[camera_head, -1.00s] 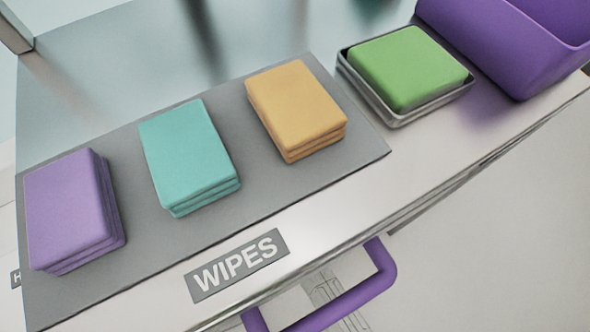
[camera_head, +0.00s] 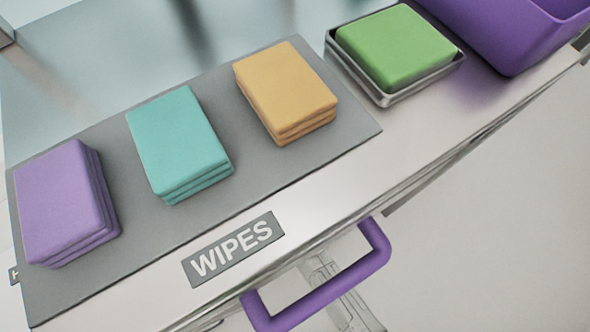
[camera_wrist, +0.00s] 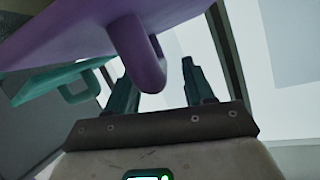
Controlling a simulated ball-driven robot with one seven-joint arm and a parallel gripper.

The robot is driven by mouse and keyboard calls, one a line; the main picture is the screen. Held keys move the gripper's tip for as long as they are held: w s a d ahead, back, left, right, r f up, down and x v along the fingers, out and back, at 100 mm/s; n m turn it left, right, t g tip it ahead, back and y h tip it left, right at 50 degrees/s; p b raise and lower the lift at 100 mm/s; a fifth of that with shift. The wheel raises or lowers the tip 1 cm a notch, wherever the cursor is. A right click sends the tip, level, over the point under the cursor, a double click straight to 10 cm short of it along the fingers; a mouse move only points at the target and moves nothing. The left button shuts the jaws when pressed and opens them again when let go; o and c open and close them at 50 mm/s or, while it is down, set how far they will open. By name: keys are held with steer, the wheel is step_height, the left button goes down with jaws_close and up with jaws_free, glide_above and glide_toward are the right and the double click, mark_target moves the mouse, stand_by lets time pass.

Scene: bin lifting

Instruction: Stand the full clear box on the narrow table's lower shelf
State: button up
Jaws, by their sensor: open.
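My gripper (camera_wrist: 155,78) shows in the wrist view with two dark teal fingers apart and nothing clearly held. A purple handle (camera_wrist: 142,60), hanging from a purple surface, lies between the fingers in the picture; I cannot tell its depth or whether they touch. A teal part with a loop handle (camera_wrist: 78,90) is further left. The head view shows no recognisable gripper. I cannot make out the full clear box or the narrow table's lower shelf in either current view.
A metal worktop with a WIPES label (camera_head: 233,249) carries purple (camera_head: 65,203), teal (camera_head: 178,140) and orange (camera_head: 285,88) cloth stacks on a grey mat. A green block (camera_head: 396,45) sits in a metal tray beside a purple bin (camera_head: 500,35). A purple handle (camera_head: 325,292) juts from the front edge.

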steer(key=v, duration=1.1)
steer(key=shift+s+p, duration=0.25)
steer(key=shift+p, duration=0.05)
steer(key=shift+d+r, duration=0.1)
steer(key=shift+d, duration=0.1)
steer(key=d+f+m+g+h, duration=0.1)
steer(key=d+m+g+h, duration=0.45)
steer(key=d, duration=1.65)
steer(key=s+d+n+g, duration=0.2)
steer(key=s+g, duration=0.1)
steer(key=s, duration=0.4)
steer(key=s+d+n+g+y, duration=0.1)
steer(key=s+d+n+g, duration=0.1)
steer(key=s, duration=0.6)
steer(key=shift+s+d+f+g, duration=0.25)
steer(key=shift+d+g, duration=0.3)
steer(key=shift+g, duration=0.3)
steer(key=shift+n, duration=0.25)
